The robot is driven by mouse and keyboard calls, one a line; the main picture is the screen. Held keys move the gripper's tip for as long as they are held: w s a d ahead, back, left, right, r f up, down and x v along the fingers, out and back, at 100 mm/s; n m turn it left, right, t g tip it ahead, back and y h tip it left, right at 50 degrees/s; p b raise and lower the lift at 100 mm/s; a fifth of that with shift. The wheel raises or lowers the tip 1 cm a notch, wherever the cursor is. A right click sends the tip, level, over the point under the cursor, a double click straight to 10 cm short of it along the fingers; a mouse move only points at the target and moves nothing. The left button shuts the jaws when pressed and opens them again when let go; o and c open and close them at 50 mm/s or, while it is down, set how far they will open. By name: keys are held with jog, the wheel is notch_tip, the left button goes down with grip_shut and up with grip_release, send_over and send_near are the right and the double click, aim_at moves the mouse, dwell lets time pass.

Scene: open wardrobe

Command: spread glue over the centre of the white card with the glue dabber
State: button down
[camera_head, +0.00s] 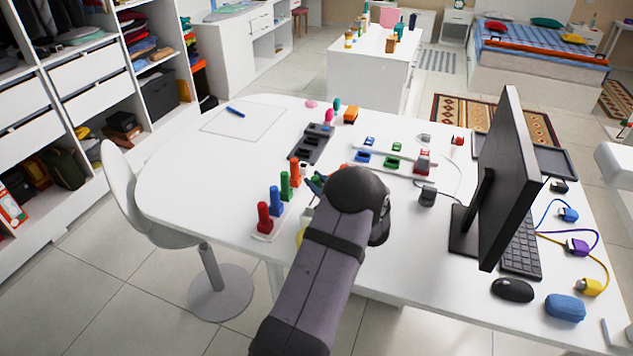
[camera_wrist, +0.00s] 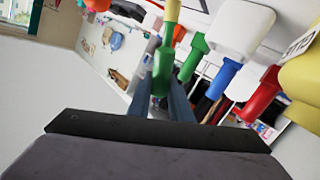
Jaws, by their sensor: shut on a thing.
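My gripper (camera_wrist: 164,80) is shut on a slim tool with a green handle and a yellow upper part, apparently the glue dabber (camera_wrist: 163,66). The tool stands between the two blue-grey fingers in the wrist view. In the head view my dark arm hides most of the gripper and the tool, near the front edge of the table. A flat white sheet (camera_head: 256,126), possibly the white card, lies at the far left of the table with a blue pen (camera_head: 235,112) on it. The gripper is well apart from that sheet.
Red (camera_head: 264,217), blue (camera_head: 276,201), green (camera_head: 289,186) and orange (camera_head: 295,170) upright pieces stand left of my gripper. A dark tray (camera_head: 312,143) lies behind them. A monitor (camera_head: 505,175) and keyboard (camera_head: 521,246) fill the right.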

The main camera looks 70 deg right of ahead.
jog(key=shift+f+b, duration=0.75)
jog(key=shift+f, duration=0.15)
jog(key=shift+d, duration=0.1)
dwell(0.3)
jog(key=shift+d+r+b, duration=0.1)
jog(key=shift+d+b, duration=0.55)
jog(key=shift+d, duration=1.2)
jog(key=d+b, duration=0.1)
jog(key=d, duration=0.2)
jog(key=shift+d, duration=0.4)
jog(key=shift+w, duration=0.1)
jog(key=shift+w+a, duration=0.25)
jog(key=shift+a, duration=0.75)
jog(key=shift+w+a, duration=0.2)
jog(key=shift+a, duration=0.75)
